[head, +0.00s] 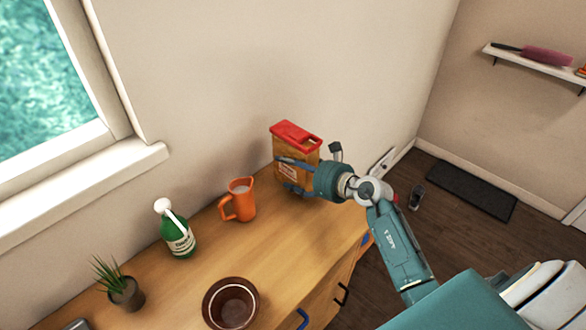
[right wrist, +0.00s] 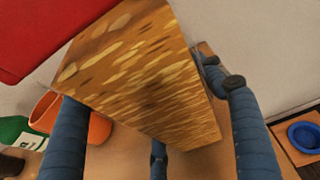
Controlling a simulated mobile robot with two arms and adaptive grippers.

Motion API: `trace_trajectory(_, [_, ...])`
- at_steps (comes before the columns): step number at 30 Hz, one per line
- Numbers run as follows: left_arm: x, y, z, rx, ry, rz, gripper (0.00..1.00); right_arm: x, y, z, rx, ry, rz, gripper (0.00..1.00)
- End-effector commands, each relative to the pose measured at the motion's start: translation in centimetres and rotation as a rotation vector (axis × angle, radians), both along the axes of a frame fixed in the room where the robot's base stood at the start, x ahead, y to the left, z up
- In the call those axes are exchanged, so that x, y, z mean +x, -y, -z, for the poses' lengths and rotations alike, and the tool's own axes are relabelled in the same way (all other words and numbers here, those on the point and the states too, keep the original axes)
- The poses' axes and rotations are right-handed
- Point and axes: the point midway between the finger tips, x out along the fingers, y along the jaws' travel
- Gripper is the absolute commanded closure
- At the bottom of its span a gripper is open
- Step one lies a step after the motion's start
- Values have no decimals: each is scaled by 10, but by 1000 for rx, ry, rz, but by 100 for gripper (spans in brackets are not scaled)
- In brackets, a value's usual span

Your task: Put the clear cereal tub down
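The clear cereal tub (head: 289,150) has a red lid and tan cereal showing through its walls. It is upright at the far end of the wooden counter, close to the wall. My right gripper (head: 288,173) reaches it from the right, with its fingers around the tub's sides. In the right wrist view the tub (right wrist: 140,75) fills the space between the blue fingers (right wrist: 155,120), which are shut on it. The fingers hide part of its lower body, and I cannot tell whether its base touches the counter. My left gripper is not in view.
On the counter (head: 285,245), an orange jug (head: 239,200) stands left of the tub. The counter's right-front stretch is bare.

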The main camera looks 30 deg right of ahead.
Motion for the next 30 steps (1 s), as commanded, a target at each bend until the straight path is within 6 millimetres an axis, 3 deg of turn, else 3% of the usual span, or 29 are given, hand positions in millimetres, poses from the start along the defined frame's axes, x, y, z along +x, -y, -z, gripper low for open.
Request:
trace_trajectory(14, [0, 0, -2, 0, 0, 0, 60, -5, 2, -4, -2, -1, 1, 16])
trace_trajectory(30, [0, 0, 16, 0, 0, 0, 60, -95, 32, -37, -2, -3, 0, 16])
